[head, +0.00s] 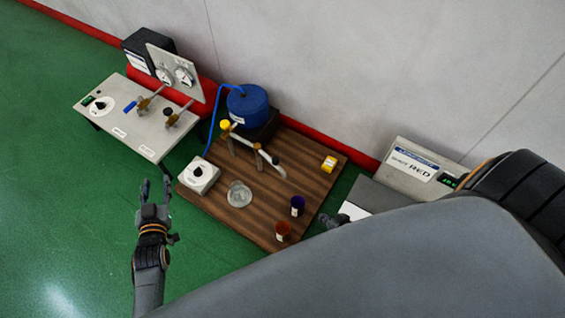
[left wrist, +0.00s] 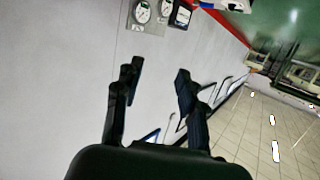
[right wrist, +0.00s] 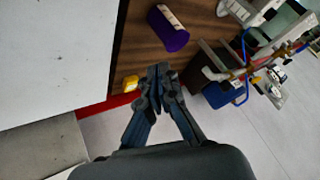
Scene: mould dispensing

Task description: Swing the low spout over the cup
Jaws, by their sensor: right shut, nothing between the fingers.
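The white pipe (head: 262,158), which looks like a spout, runs at a slant over the wooden board (head: 322,187) in the head view, beside brown posts with dark knobs. A clear cup (head: 239,194) stands on the board in front of it. The pipe end is behind and right of the cup, not above it. My left gripper (head: 155,190) is open and empty, left of the board; its spread fingers also show in the left wrist view (left wrist: 157,74). My right gripper (head: 328,219) is at the board's right edge, partly hidden by my arm; in the right wrist view (right wrist: 162,75) it is shut and empty.
A blue tank (head: 247,104) with a blue hose stands behind the pipe. A gauge bench (head: 128,123) is left; a grey machine (head: 418,168) is right.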

